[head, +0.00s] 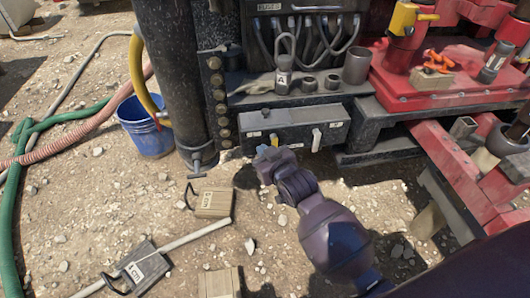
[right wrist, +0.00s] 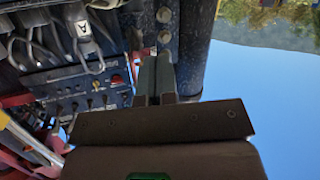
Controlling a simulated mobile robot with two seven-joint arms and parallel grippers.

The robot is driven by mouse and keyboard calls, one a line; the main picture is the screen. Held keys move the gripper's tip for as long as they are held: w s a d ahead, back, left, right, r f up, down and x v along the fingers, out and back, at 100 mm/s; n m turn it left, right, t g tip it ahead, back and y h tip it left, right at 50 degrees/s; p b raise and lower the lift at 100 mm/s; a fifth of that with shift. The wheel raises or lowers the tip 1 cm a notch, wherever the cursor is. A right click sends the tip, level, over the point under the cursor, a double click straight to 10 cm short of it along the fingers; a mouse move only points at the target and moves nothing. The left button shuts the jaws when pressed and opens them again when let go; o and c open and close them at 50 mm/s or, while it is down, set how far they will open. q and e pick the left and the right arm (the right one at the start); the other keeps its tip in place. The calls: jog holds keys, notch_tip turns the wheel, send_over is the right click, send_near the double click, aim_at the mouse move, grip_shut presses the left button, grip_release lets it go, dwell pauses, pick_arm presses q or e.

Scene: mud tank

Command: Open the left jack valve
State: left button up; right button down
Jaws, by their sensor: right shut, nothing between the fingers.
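A grey valve box (head: 300,120) with small levers on its front sits low on the machine in the head view. One lever is a white handle (head: 316,140) near the right end; a smaller light lever (head: 274,140) is left of it. I cannot tell which one is the left jack valve. My right gripper (head: 268,160) is just in front of and below the box's left half, apparently apart from the levers. In the right wrist view its fingers (right wrist: 157,68) are shut together with nothing between them. My left gripper is out of view.
A black column (head: 170,60) stands left of the box, with a blue bucket (head: 146,128) beside it. A tan block (head: 214,203) and a tagged dark block (head: 144,268) lie on the gravel. Red steel framing (head: 470,170) blocks the right. A control panel (right wrist: 75,92) shows in the wrist view.

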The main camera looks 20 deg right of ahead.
jog(key=w+a+f+m+g+h+b, duration=0.15)
jog(key=w+a, duration=0.25)
jog(key=w, duration=0.6)
jog(key=w+a+g+h+b, duration=0.2)
jog(key=w+a+g, duration=0.15)
jog(key=w, duration=0.55)
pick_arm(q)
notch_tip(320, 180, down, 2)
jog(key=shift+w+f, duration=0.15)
pick_arm(e)
jog(key=s+d+f+m+g+h, duration=0.4)
jog(key=s+d+f+m+g, duration=0.1)
jog(key=f, duration=0.3)
jog(key=shift+s+f+g+h, duration=0.2)
jog(key=shift+f+g+h, duration=0.2)
jog(key=shift+g, duration=0.5)
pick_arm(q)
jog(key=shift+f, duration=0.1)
pick_arm(e)
jog(key=shift+d, duration=0.1)
